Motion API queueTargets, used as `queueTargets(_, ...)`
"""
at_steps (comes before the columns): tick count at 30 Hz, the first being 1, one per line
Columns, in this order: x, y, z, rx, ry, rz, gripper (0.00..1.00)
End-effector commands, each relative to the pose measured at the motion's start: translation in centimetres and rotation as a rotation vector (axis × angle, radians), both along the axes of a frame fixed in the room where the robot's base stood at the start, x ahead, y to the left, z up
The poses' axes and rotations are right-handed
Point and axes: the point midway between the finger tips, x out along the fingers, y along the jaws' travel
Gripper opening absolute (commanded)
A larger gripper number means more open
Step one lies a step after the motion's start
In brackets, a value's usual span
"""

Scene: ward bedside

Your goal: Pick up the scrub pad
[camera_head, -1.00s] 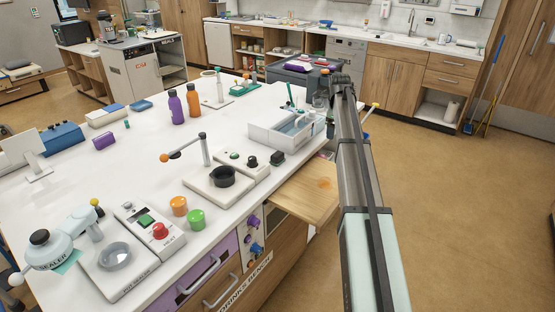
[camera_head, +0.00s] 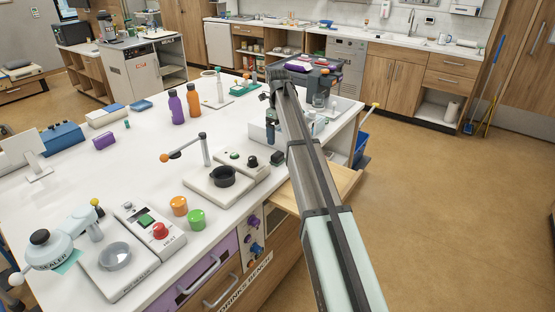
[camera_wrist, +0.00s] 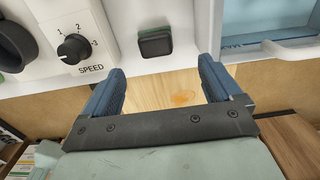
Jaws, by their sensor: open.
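A small dark block with a green edge, which looks like the scrub pad (camera_wrist: 154,43), lies on the white bench top near its front edge. It also shows in the head view (camera_head: 277,158), right of the speed-dial unit. My gripper (camera_wrist: 160,70) is open and empty, with its two blue fingers apart. In the wrist view the pad is ahead of the gap between the fingertips, not between them. In the head view my arm hides much of the gripper and the basin area.
A control unit with a speed knob (camera_wrist: 74,48) stands left of the pad. A pale basin (camera_wrist: 270,50) with a blue inside is close on the right. A wooden pull-out board (camera_wrist: 160,92) with an orange stain is below the bench edge.

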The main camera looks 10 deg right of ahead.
Motion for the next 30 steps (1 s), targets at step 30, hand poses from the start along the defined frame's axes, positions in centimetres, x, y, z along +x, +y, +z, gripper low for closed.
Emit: queueTargets(30,-0.5,0.6,-9.5,0.000,-0.001,0.001,0.92)
